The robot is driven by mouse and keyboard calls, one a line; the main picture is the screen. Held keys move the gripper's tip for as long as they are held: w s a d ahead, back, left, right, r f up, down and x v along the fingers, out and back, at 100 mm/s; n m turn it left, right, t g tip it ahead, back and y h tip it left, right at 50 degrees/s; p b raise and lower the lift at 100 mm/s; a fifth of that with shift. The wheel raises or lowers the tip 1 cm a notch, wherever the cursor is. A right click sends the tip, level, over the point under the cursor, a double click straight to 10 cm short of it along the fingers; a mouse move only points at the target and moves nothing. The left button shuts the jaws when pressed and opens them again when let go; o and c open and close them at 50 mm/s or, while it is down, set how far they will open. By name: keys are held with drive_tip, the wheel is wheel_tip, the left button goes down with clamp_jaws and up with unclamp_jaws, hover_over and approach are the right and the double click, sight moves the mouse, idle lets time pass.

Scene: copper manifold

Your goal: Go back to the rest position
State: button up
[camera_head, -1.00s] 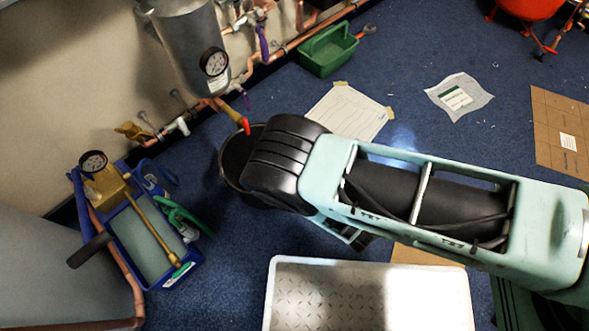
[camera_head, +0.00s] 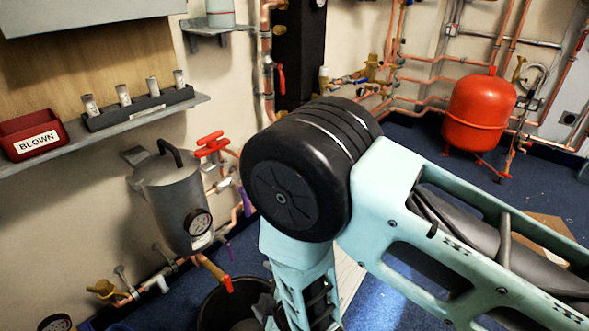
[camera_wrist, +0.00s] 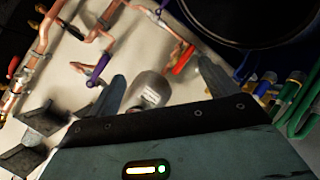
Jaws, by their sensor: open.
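My gripper (camera_wrist: 160,68) shows in the wrist view with its two dark fingers spread apart and nothing between them. Beyond the fingers are a pale wall, a grey canister (camera_wrist: 149,90), copper pipes and a red-handled valve (camera_wrist: 183,60). In the head view my bent arm fills the middle and right, and my gripper is hidden. The grey canister with its gauge (camera_head: 172,200) stands against the wall to the left of my arm.
A black bucket (camera_head: 216,302) is on the floor below my arm. A red tank (camera_head: 478,112) stands at back right. Blue floor (camera_head: 420,150) is open before it.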

drive_tip(key=s+d+r+m+g+h, duration=0.1)
drive_tip(key=s+d+r+m+g, duration=0.15)
drive_tip(key=r, duration=0.55)
drive_tip(key=s+d+r+m+g+h, duration=0.15)
drive_tip(key=r+m+g, duration=0.25)
drive_tip(key=r, duration=0.4)
drive_tip(key=s+d+r+m+g+h, duration=0.2)
drive_tip(key=s+d+r, duration=0.4)
drive_tip(key=s+d, duration=0.15)
drive_tip(key=s+d+r+m+g+h, duration=0.2)
drive_tip(key=s+d+r, duration=0.4)
drive_tip(key=d, duration=0.3)
wheel_tip(320, 180, up, 31)
drive_tip(key=p, duration=3.2)
drive_tip(key=shift+w+d+r, duration=0.15)
drive_tip(key=shift+r, duration=0.05)
